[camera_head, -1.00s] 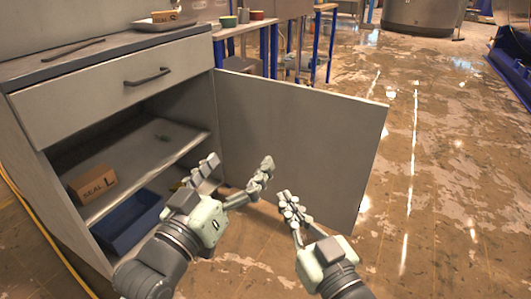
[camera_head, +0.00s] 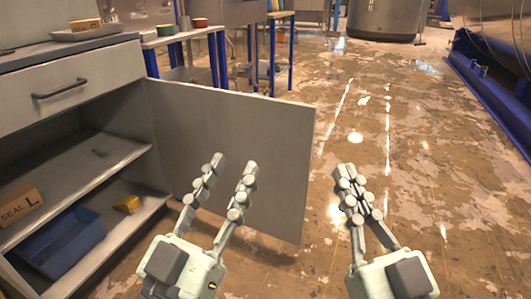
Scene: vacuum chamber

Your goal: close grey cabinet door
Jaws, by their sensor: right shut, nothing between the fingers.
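The grey cabinet (camera_head: 78,104) stands at the left with its lower compartment exposed. Its grey door (camera_head: 262,130) stands wide open, swung out to the right, with its inner face toward me. My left gripper (camera_head: 231,166) is open and empty, its two fingers apart. It shows in front of the door's inner face and covers part of it; I cannot tell whether it touches. My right gripper (camera_head: 350,176) is shut and empty. It shows to the right of the door's free edge, over the floor and apart from the door.
Inside the cabinet are a box marked SEAL L (camera_head: 20,207), a blue bin (camera_head: 60,245) and a small yellow object (camera_head: 128,203). A closed drawer (camera_head: 70,88) is above. Blue-legged tables (camera_head: 190,33) stand behind. The floor (camera_head: 380,120) on the right is clear.

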